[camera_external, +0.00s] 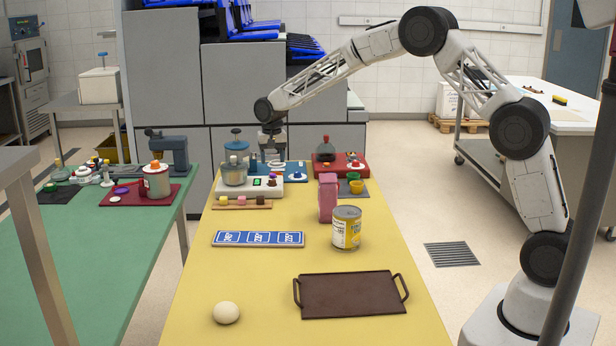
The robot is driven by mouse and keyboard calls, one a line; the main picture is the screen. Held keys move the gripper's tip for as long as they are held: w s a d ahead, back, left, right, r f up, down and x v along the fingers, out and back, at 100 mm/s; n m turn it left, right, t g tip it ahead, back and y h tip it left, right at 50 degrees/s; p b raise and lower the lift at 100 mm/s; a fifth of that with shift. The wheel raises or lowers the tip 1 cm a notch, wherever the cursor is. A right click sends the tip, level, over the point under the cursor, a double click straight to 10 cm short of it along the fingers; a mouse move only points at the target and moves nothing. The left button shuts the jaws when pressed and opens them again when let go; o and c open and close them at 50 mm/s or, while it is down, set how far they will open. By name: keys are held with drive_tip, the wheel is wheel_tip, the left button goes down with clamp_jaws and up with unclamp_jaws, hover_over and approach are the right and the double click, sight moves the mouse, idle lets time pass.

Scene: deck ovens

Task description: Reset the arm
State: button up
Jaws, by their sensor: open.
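My gripper (272,146) hangs at the end of my outstretched arm over the far end of the yellow table (265,277). It points down and is open. It is close to the grey scale-like device with a jar (235,172) and a blue base with small parts (295,172). The fingertips are small here, and I cannot tell whether they touch anything. I see nothing held between them.
Near the table's front lie a dark tray (352,295) and a white ball (226,313). A can (346,228), a pink carton (327,198) and a blue labelled strip (258,239) stand or lie mid-table. A red-based device (348,161) is at the far right. A green table (95,250) stands left.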

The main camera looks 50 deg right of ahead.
drive_tip(key=s+d+r+n, duration=0.1)
drive_tip(key=s+d+r, duration=0.1)
drive_tip(key=s+r, duration=0.65)
drive_tip(key=s+d+r+n+t, duration=0.15)
drive_tip(key=s+r, duration=0.35)
drive_tip(key=s, duration=0.7)
drive_tip(key=s+d+r+n, duration=0.1)
drive_tip(key=s+d+r, duration=0.2)
drive_tip(key=s+r, duration=0.5)
drive_tip(key=s+d+f+n, duration=0.1)
drive_tip(key=s+f, duration=0.1)
drive_tip(key=s, duration=1.7)
drive_tip(key=s+d+f+n+t, duration=0.1)
drive_tip(key=s+f+n, duration=0.1)
drive_tip(key=s, duration=1.7)
drive_tip(key=shift+d+f, duration=0.4)
